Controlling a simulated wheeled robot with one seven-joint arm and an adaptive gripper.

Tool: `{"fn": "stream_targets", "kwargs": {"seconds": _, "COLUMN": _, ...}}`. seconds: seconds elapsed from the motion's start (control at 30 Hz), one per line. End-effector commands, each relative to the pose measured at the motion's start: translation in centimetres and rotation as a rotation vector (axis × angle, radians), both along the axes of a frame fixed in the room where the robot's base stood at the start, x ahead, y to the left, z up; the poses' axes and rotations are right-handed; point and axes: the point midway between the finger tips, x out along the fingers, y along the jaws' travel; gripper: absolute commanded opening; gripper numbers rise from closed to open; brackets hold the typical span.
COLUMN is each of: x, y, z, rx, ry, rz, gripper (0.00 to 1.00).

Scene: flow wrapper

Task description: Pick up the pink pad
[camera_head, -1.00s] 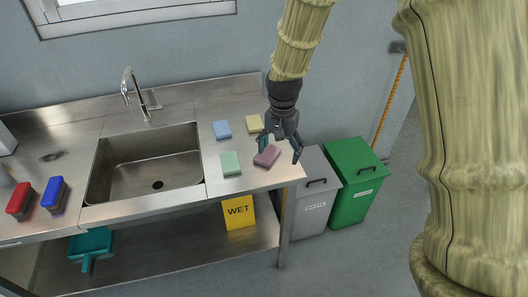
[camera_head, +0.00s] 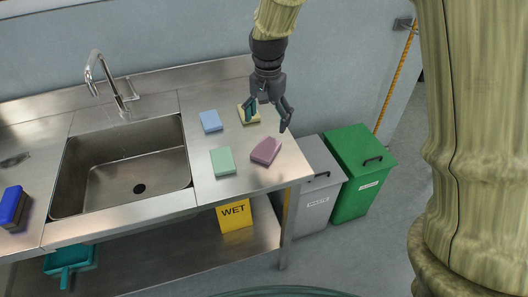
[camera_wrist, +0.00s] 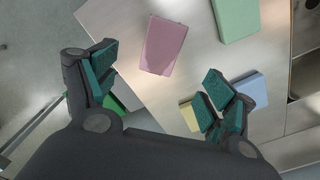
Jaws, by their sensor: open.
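The pink pad (camera_head: 266,151) lies flat on the steel counter (camera_head: 232,188), near its right end. In the wrist view the pink pad (camera_wrist: 164,45) lies ahead of my open fingers, apart from them and between their lines. My gripper (camera_head: 268,115) is open and empty above the counter, behind the pink pad in the head view. In the wrist view my gripper (camera_wrist: 158,90) shows its two teal-padded fingers spread wide. The pad is fully in sight in both views.
A green pad (camera_head: 223,161), a blue pad (camera_head: 211,121) and a yellow pad (camera_head: 248,113) lie nearby; my finger partly covers the yellow one. The sink (camera_head: 125,170) is left. Grey (camera_head: 318,190) and green bins (camera_head: 358,175) stand beyond the counter's right end.

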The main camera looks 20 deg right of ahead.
Motion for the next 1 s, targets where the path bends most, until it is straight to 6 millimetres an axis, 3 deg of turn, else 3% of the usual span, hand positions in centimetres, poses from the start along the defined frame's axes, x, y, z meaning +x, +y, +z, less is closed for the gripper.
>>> {"fn": "stream_targets", "kwargs": {"seconds": 0.5, "x": 0.1, "y": 0.5, "z": -5.2, "rx": 0.000, "ry": 0.001, "rz": 0.008, "gripper": 0.84}}
{"fn": "stream_targets", "kwargs": {"seconds": 0.77, "x": 0.1, "y": 0.3, "z": -6.3, "rx": 0.000, "ry": 0.001, "rz": 0.006, "gripper": 0.84}}
{"fn": "stream_targets", "kwargs": {"seconds": 1.0, "x": 0.1, "y": 0.2, "z": -8.5, "rx": 0.001, "ry": 0.002, "rz": 0.004, "gripper": 0.84}}
